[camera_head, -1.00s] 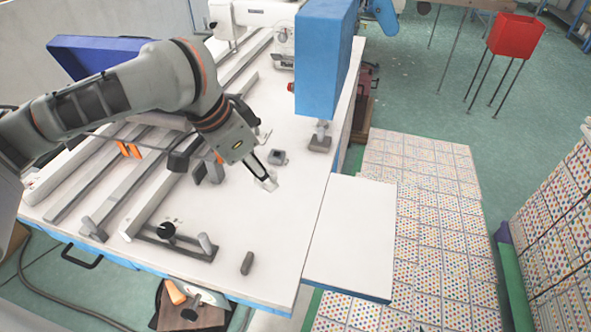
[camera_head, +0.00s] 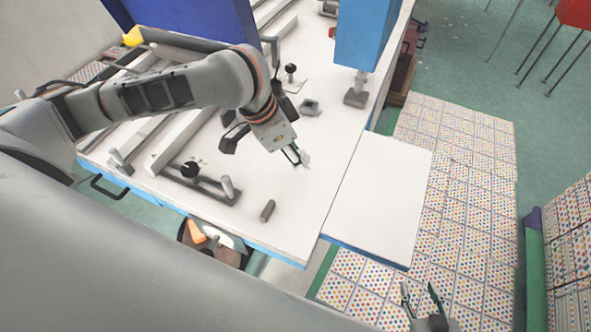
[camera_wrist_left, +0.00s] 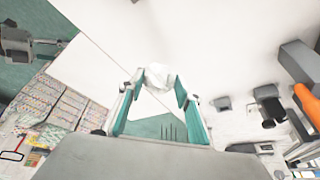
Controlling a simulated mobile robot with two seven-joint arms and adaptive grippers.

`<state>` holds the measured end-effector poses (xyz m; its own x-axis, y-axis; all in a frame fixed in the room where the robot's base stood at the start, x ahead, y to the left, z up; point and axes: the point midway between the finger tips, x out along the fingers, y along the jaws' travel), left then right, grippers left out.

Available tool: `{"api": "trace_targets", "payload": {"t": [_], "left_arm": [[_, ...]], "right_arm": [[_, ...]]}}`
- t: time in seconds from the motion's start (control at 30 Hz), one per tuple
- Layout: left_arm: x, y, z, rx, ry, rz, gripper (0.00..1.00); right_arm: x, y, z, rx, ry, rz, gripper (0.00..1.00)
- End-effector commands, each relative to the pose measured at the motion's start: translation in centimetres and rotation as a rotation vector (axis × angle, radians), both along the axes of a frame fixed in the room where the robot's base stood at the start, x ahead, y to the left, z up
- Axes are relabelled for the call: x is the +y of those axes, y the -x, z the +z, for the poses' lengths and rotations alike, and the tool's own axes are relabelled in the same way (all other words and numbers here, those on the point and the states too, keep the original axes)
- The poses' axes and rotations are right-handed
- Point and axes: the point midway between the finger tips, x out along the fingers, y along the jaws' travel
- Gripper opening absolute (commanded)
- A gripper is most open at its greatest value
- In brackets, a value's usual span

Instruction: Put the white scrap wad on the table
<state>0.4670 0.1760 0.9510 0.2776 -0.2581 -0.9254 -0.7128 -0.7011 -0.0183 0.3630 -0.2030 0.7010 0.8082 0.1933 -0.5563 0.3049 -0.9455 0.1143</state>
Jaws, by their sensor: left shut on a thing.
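The white scrap wad (camera_head: 305,161) is a small crumpled white lump at the tips of my left gripper (camera_head: 297,158), over the white table (camera_head: 335,122). In the left wrist view the wad (camera_wrist_left: 159,76) sits between the two teal fingertips of the left gripper (camera_wrist_left: 157,85). I cannot tell whether the wad touches the tabletop. My right gripper (camera_head: 420,291) is at the bottom right of the head view, empty, with its two fingers apart, seen over the dotted floor tiles.
A bare white side panel (camera_head: 382,190) adjoins the table on the right. A blue machine head (camera_head: 362,35) rises behind the left gripper. A small dark cylinder (camera_head: 267,210) and a black-knobbed bar (camera_head: 190,170) stand nearer the front edge. The tabletop's front right is clear.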

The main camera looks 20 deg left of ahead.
Motion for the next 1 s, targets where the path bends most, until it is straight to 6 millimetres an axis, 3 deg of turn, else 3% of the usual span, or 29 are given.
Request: {"api": "trace_targets", "payload": {"t": [0.23, 0.47, 0.87, 0.9, 0.93, 1.0], "left_arm": [[0.0, 0.0, -1.7, 0.002, 0.002, 0.000, 0.26], [-0.1, 0.1, -4.9, 0.003, 0.002, 0.001, 0.26], [0.0, 0.0, -5.2, 0.000, 0.000, 0.000, 0.26], [0.0, 0.0, -5.2, -0.001, 0.000, -0.001, 0.42], [0.0, 0.0, -5.3, -0.001, 0.000, -0.001, 0.49], [0.0, 0.0, -5.3, -0.001, 0.000, -0.001, 0.51]], "right_arm": [[0.4, -0.3, 0.0, -0.010, -0.003, 0.007, 0.40], [0.2, -0.2, -1.1, -0.007, 0.000, 0.008, 0.40], [0.1, 0.0, -1.1, -0.001, 0.003, 0.007, 0.40], [0.1, 0.0, -1.1, -0.001, 0.003, 0.007, 0.40], [0.1, 0.0, -1.1, -0.001, 0.003, 0.007, 0.40], [0.1, 0.0, -1.1, -0.001, 0.003, 0.007, 0.40]]}}
